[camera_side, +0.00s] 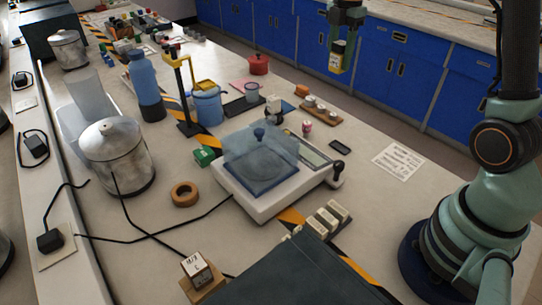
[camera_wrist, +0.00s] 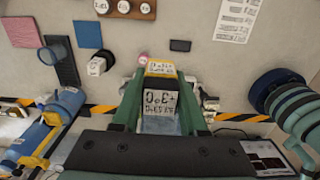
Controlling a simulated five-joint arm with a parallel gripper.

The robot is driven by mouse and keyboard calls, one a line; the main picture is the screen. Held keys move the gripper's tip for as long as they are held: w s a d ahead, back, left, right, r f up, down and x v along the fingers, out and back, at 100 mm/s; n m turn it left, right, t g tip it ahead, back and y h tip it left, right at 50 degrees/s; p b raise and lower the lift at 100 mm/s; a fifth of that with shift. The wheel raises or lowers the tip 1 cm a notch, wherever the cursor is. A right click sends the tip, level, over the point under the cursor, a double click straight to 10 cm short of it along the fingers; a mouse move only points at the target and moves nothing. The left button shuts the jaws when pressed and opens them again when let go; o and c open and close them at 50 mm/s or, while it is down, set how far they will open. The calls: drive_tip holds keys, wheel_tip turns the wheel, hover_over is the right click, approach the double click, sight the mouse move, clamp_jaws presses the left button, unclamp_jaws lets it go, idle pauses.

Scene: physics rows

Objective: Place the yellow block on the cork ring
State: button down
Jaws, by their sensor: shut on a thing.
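The yellow block (camera_side: 338,56), with a pale lettered label, is held high at the top of the side view. My gripper (camera_side: 343,62) is shut on it, well above the bench. In the wrist view the block (camera_wrist: 159,70) sits between the green fingers of my gripper (camera_wrist: 160,82), its lettered face toward the camera. The cork ring (camera_side: 174,196) lies flat on the bench in the side view, left of the balance and far to the lower left of my gripper. Nothing shows on it. I cannot make out the ring in the wrist view.
A balance with a clear cover (camera_side: 262,165) stands right of the ring. A black cable runs in front. A lettered block (camera_side: 196,270) is nearer. A blue bottle (camera_side: 146,86) stands farther back.

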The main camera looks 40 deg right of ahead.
drive_tip(key=w+a+r+n, duration=0.1)
drive_tip(key=w+a+n, duration=0.1)
drive_tip(key=w+a, duration=0.4)
drive_tip(key=n, duration=0.7)
hover_over(185, 194)
drive_tip(key=f, duration=1.2)
drive_tip(key=s+f, duration=0.1)
drive_tip(key=f, duration=0.6)
drive_tip(key=shift+a, duration=0.1)
drive_tip(key=shift+f, duration=0.1)
drive_tip(key=shift+c, duration=2.2)
unclamp_jaws()
